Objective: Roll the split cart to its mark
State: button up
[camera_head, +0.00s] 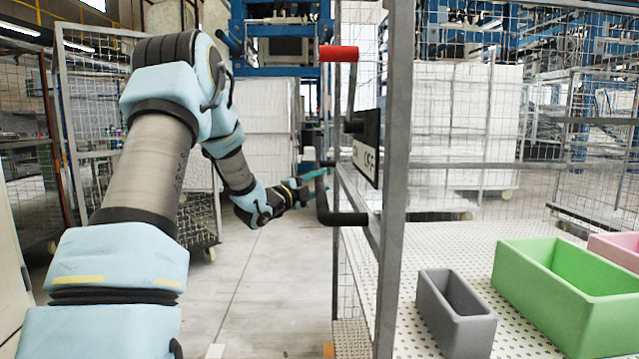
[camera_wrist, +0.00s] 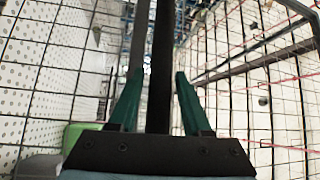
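The cart (camera_head: 392,190) stands at the right in the head view, with a grey post, wire mesh sides and a white perforated shelf (camera_head: 410,240). A black handle (camera_head: 345,219) sticks out from its left side. My gripper (camera_head: 318,184) has green fingers and is beside this handle. In the wrist view my gripper (camera_wrist: 158,82) is open, with a dark bar (camera_wrist: 160,60) running lengthwise between the fingers in the picture. I cannot tell whether they touch it. A white patch (camera_head: 215,351) and an orange patch (camera_head: 328,350) show at the bottom edge; whether they belong to the mark is unclear.
A grey bin (camera_head: 455,318), a green bin (camera_head: 560,300) and a pink bin (camera_head: 618,250) sit on the shelf. A red-gripped lever (camera_head: 338,53) and a sign (camera_head: 366,150) are on the post side. Clear floor (camera_head: 270,290) lies left of the cart. Another mesh cart (camera_head: 203,225) stands behind my arm.

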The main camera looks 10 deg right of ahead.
grip_shut()
dwell(1.1)
